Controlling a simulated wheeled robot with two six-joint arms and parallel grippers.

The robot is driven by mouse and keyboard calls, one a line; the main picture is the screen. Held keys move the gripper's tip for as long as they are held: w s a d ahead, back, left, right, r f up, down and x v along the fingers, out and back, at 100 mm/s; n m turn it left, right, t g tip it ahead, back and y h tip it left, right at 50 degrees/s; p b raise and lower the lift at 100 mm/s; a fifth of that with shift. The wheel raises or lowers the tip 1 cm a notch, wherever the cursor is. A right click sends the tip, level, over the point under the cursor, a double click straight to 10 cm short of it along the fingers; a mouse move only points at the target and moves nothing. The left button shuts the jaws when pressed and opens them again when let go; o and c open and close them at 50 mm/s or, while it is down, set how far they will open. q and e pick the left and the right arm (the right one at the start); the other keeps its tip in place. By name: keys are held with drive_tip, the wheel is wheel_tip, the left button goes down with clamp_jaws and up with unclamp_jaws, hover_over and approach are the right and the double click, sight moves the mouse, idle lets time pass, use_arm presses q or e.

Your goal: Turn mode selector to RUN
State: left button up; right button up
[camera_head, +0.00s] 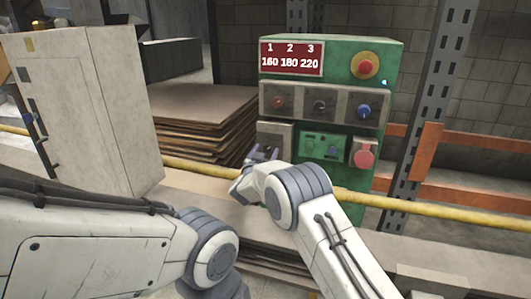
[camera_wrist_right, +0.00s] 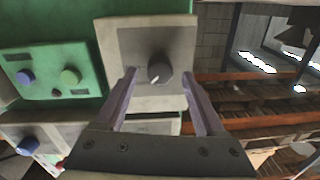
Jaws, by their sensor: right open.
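A dark round selector knob (camera_wrist_right: 160,69) with a small white pointer mark sits on a pale square plate (camera_wrist_right: 115,40) in the right wrist view. In the head view this plate (camera_head: 286,132) is the lower-left one on the green control box (camera_head: 330,46), and my gripper hides its knob. My right gripper (camera_head: 262,153) is open in front of it. In the wrist view the open jaws (camera_wrist_right: 158,75) have one finger each side of the knob, with a visible gap on both sides. I cannot read any position labels. My left gripper is out of view.
The box also carries a red-and-yellow emergency button (camera_head: 365,65), a blue knob (camera_head: 364,111), a black knob (camera_head: 320,105) and a red round control (camera_head: 363,155). A yellow rail (camera_head: 430,208) runs across the front. A grey cabinet (camera_head: 110,110) and stacked sheets (camera_head: 205,115) stand left.

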drive_tip(key=shift+c, duration=0.3)
clamp_jaws()
drive_tip(key=m+b, duration=0.2)
drive_tip(key=m, duration=0.1)
drive_tip(key=m+b, duration=0.1)
drive_tip(key=b, duration=0.1)
drive_tip(key=shift+f, duration=0.25)
drive_tip(key=shift+d+m+b, duration=0.1)
drive_tip(key=shift+m+b, duration=1.8)
drive_tip(key=shift+m, duration=0.7)
drive_tip(key=shift+r, duration=0.1)
